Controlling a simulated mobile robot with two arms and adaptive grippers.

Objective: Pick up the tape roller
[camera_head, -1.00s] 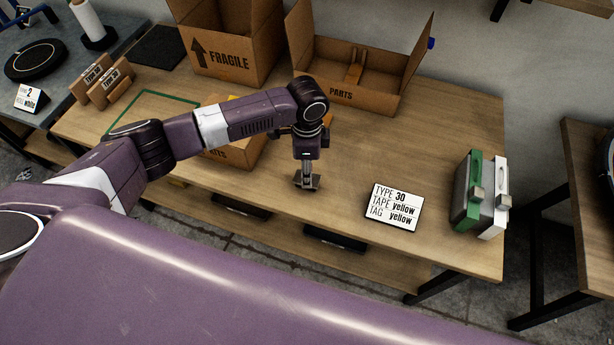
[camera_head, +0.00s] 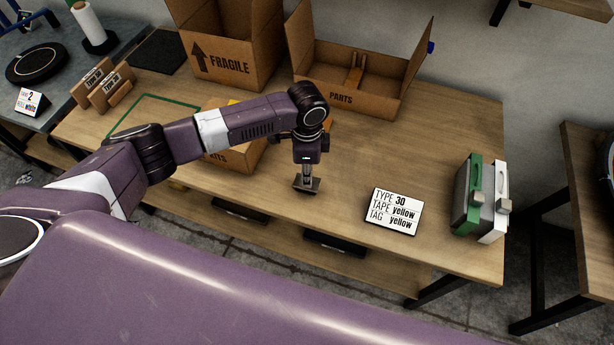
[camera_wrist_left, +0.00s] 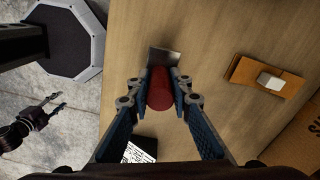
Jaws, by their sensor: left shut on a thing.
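My left gripper (camera_head: 307,172) points straight down over the front middle of the wooden table (camera_head: 345,185). In the left wrist view its two fingers (camera_wrist_left: 160,92) are shut on the red cylindrical part of the tape roller (camera_wrist_left: 159,90). A grey metal plate of the roller sticks out beyond the fingertips. In the head view only this metal end of the roller (camera_head: 306,185) shows, low at the tabletop; I cannot tell whether it touches the wood. My right gripper (camera_wrist_left: 58,101) shows only in the left wrist view, with fingers apart and empty, over the floor.
A sign (camera_head: 393,211) reading type 30, yellow tape and tag lies to the right. Green and white tape dispensers (camera_head: 470,195) stand at the right edge. Open cardboard boxes, marked FRAGILE (camera_head: 232,65) and PARTS (camera_head: 345,98), stand behind. A smaller box (camera_head: 235,155) is left of the gripper.

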